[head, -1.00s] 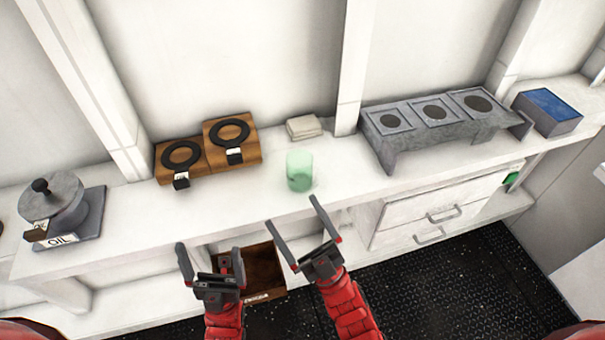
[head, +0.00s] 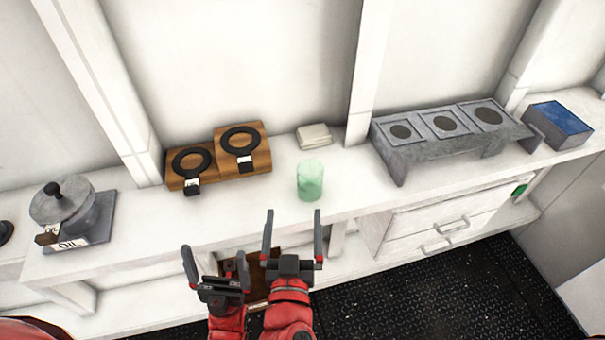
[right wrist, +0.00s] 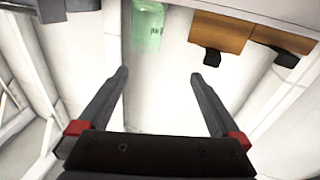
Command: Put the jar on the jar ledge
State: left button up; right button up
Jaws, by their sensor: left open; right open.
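The jar (head: 310,181) is pale green and stands upright on the white counter, near its front edge. It also shows in the right wrist view (right wrist: 147,28), at the top and beyond the fingertips. My right gripper (head: 293,214) is open and empty, in front of the jar and apart from it. My left gripper (head: 214,253) is open and empty, lower and further left, before the counter's front. A grey raised stand (head: 400,166) with several round recesses stands right of the jar. No label shows which surface is the jar ledge.
Wooden blocks with black rings (head: 255,160) stand left of the jar, and a folded pale cloth (head: 314,136) lies behind it. An oil pot (head: 66,207) is at far left, a blue-topped box (head: 557,126) at far right. Drawers (head: 440,230) sit below the counter.

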jog(key=m+h, duration=0.1)
jog(key=m+b, duration=0.1)
jog(key=b, duration=0.2)
send_near(312, 165)
jog(key=shift+w+a+r+g+h, duration=0.1)
jog(key=shift+w+r+g+h, duration=0.2)
jog(key=shift+w+h, duration=0.15)
jog(key=w+p, duration=0.2)
jog(key=w, duration=0.1)
jog(key=shift+r, duration=0.2)
jog(key=shift+w+p, duration=0.35)
jog(key=shift+w, duration=0.25)
jog(key=w+p, duration=0.2)
jog(key=w, duration=0.1)
jog(key=w+p, duration=0.1)
jog(key=shift+w+d+f, duration=0.1)
jog(key=shift+w+d, duration=0.2)
jog(key=shift+w, duration=0.05)
jog(key=shift+w+f, duration=0.2)
jog(key=shift+w, duration=0.1)
jog(key=shift+c, duration=0.3)
